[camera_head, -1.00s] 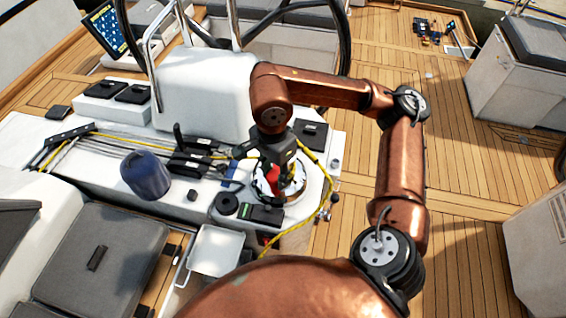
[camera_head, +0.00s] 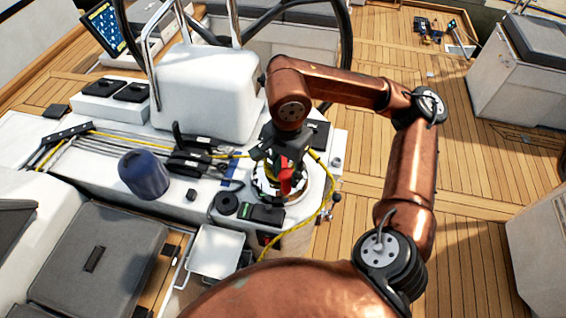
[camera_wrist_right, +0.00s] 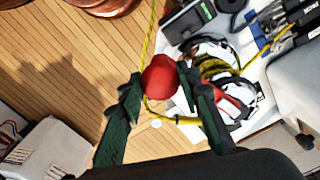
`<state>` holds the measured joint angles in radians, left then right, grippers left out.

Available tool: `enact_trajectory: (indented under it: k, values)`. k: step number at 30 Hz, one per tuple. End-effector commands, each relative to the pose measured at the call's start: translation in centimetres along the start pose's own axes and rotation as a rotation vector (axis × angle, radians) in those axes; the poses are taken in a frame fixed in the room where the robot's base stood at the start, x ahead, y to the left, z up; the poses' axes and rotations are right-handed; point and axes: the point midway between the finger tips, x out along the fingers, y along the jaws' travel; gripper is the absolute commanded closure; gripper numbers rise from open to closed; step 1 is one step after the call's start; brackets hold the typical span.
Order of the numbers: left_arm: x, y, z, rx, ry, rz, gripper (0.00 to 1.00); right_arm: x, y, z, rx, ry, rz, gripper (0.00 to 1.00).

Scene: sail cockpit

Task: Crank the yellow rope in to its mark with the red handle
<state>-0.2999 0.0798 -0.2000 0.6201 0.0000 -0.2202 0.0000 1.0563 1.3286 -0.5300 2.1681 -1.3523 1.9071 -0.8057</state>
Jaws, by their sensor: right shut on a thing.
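The red handle (camera_head: 286,181) stands on the winch (camera_head: 262,186) at the right end of the white console. My right gripper (camera_head: 285,160) is shut on its red knob, which also shows between the fingers in the right wrist view (camera_wrist_right: 160,77). The yellow rope (camera_head: 110,135) runs from the left through the black clutches (camera_head: 190,162) to the winch. It wraps the drum in the wrist view (camera_wrist_right: 211,68). Its tail (camera_head: 329,190) hangs off the right side in a loop. I cannot make out a mark on the rope. My left gripper is out of view.
A blue covered winch (camera_head: 143,175) stands left of the clutches. A white box and steering wheel rise behind. Wooden deck (camera_head: 480,200) is open to the right.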

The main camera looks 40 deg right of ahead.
Motion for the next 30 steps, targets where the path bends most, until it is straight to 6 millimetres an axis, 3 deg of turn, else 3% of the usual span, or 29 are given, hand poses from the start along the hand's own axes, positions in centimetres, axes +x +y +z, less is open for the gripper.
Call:
enact_trajectory:
  k: [9, 19, 20, 30]
  values:
    - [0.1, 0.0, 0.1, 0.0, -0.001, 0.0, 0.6, 0.0, 0.1, -0.1, -0.011, -0.001, 0.0, 1.0]
    - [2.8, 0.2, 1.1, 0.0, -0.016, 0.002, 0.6, 0.4, 2.6, -2.8, -0.181, -0.001, 0.002, 1.0]
    - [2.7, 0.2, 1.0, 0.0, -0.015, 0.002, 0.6, 0.2, 2.6, -2.8, -0.19, -0.001, 0.001, 0.68]
    - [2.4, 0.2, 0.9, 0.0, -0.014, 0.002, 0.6, -0.1, 2.6, -2.7, -0.186, -0.001, 0.0, 0.48]
